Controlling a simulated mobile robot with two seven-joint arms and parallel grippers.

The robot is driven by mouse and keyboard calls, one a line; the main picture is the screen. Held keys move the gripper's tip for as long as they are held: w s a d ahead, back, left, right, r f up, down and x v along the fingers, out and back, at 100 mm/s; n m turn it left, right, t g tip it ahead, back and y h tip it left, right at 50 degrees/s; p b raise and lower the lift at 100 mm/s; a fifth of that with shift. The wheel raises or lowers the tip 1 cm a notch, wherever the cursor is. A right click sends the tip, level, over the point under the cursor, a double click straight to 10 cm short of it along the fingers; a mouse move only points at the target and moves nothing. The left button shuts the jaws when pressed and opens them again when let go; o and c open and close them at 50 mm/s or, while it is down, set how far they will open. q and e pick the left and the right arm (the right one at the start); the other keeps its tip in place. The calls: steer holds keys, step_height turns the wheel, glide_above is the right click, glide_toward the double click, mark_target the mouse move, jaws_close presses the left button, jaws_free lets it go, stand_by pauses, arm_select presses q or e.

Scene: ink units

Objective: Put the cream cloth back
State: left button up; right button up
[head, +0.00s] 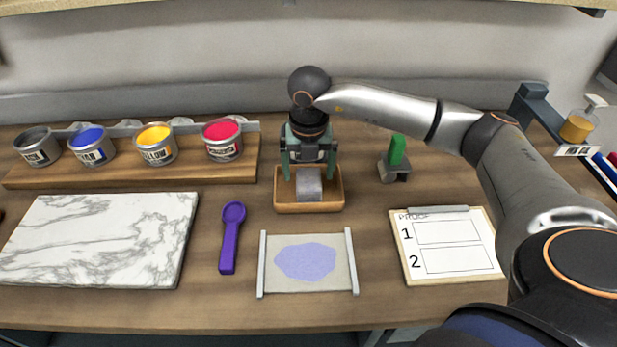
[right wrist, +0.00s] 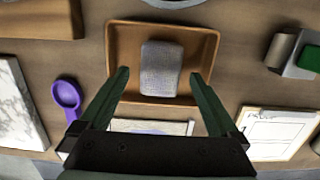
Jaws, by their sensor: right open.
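A folded pad with a woven look lies in a brown tray (head: 290,208). This pad, the only thing like a folded cloth (head: 309,186), looks greyish rather than cream. The right wrist view shows the cloth (right wrist: 161,68) near the middle of the tray (right wrist: 116,50). My right gripper (head: 308,176) is open, pointing down over the tray. In the right wrist view its fingers (right wrist: 160,76) stand apart on either side of the cloth, with gaps between. I cannot tell the exact height of the fingertips. My left gripper is not in view.
Several ink cans stand on a wooden rack (head: 130,176) at the left. A marble slab (head: 95,240), a purple scoop (head: 230,240), a framed screen with a lilac patch (head: 306,262) and a proof clipboard (head: 447,245) lie in front. A green-topped tool (head: 396,158) stands right of the tray.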

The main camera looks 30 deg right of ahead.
mark_target(309, 183)
step_height(309, 183, up, 9)
steer(key=shift+s+a+b, duration=0.3)
steer(key=shift+s+b, duration=0.05)
steer(key=shift+s, duration=0.1)
stand_by(0.3)
